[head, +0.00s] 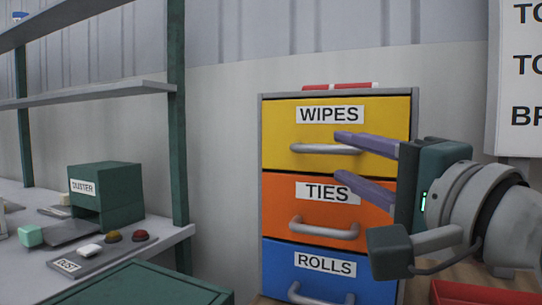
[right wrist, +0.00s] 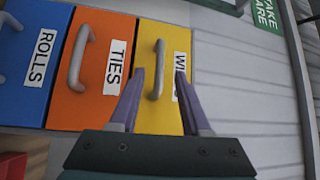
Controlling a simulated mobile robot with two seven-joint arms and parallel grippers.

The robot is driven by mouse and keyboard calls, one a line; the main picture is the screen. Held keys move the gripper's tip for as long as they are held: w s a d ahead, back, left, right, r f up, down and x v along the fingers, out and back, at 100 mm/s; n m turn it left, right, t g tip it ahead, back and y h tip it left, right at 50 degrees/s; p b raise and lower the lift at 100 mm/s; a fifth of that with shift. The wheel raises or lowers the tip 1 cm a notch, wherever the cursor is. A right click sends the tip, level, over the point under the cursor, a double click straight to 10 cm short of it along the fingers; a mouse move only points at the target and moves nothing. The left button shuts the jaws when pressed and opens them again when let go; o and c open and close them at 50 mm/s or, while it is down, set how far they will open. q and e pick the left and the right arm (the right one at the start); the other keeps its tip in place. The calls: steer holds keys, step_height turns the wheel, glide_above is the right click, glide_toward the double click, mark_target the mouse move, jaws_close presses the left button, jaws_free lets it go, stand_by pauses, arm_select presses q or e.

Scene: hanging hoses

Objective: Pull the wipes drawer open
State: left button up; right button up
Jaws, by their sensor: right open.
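The yellow wipes drawer (head: 375,113) is the top one in a grey cabinet and looks shut. Its grey bar handle (head: 325,149) runs across the front below the WIPES label. My right gripper (head: 338,155) comes in from the right with its purple fingers apart and empty, in front of the drawer stack. In the right wrist view the picture is turned sideways; the wipes handle (right wrist: 158,70) shows between the two open fingers (right wrist: 158,73), nearer the left one. The handle does not look gripped. My left gripper is not in view.
Below are the orange ties drawer (head: 275,205) and the blue rolls drawer (head: 280,262), both with bar handles. Red and white items (head: 340,86) lie on the cabinet top. A bench with a green duster box (head: 105,185) stands left. A red bin (head: 480,294) is at lower right.

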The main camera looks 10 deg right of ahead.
mark_target(325, 150)
steer(key=x, duration=0.7)
steer(key=shift+s, duration=0.1)
jaws_close()
stand_by(1.2)
